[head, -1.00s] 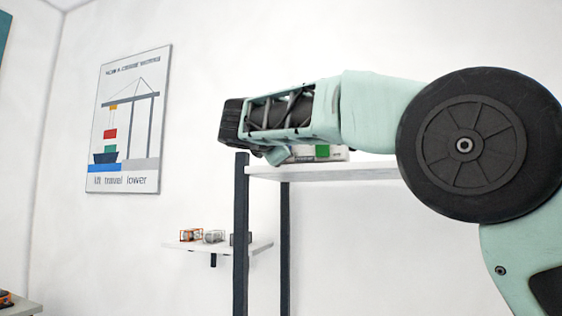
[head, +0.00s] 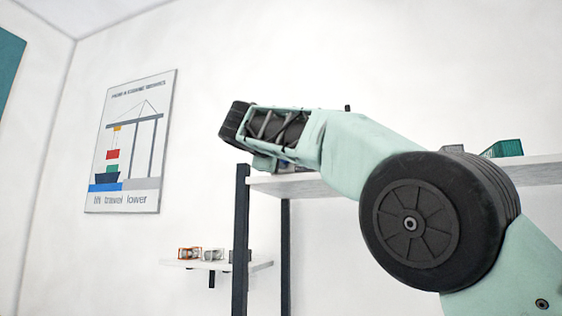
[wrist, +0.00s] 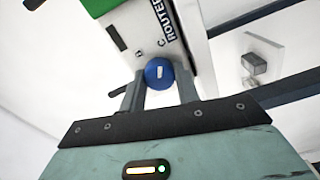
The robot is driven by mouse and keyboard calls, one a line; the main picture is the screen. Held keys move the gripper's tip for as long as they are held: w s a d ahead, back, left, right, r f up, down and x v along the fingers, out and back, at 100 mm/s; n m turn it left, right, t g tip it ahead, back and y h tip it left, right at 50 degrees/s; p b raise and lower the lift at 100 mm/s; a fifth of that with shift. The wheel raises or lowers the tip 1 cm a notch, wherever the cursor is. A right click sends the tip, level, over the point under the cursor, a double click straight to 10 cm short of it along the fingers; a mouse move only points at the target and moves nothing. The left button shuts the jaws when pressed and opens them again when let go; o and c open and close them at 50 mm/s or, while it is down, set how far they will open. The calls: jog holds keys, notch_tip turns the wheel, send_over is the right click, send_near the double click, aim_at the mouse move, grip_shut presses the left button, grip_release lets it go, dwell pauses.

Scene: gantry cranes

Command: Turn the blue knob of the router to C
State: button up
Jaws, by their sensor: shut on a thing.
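The router (wrist: 143,40) is a pale box with the word ROUTER, a letter C and a green patch on its face, seen at the top of the wrist view. Its blue knob (wrist: 153,82) is round with a short white mark, just below the letter C. The mark runs roughly up and down in the picture; its exact setting is too small to tell. My gripper (wrist: 160,78) is shut on the blue knob, one finger on each side. In the head view my arm hides the gripper and the knob.
The white shelf (head: 300,188) on dark posts holds a green container (head: 504,148) at the right. A small wall shelf (head: 190,264) with several little items is lower left. A crane poster (head: 130,140) hangs on the wall. A black lever-like piece (wrist: 118,91) sticks out beside the left finger.

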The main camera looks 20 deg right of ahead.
jog(key=shift+f+m, duration=0.1)
jog(key=shift+m, duration=0.3)
jog(key=o, duration=1)
jog(key=shift+c, duration=0.2)
jog(key=shift+a, duration=0.1)
jog(key=b+v, duration=0.4)
jog(key=v, duration=1.3)
jog(key=shift+s, duration=0.15)
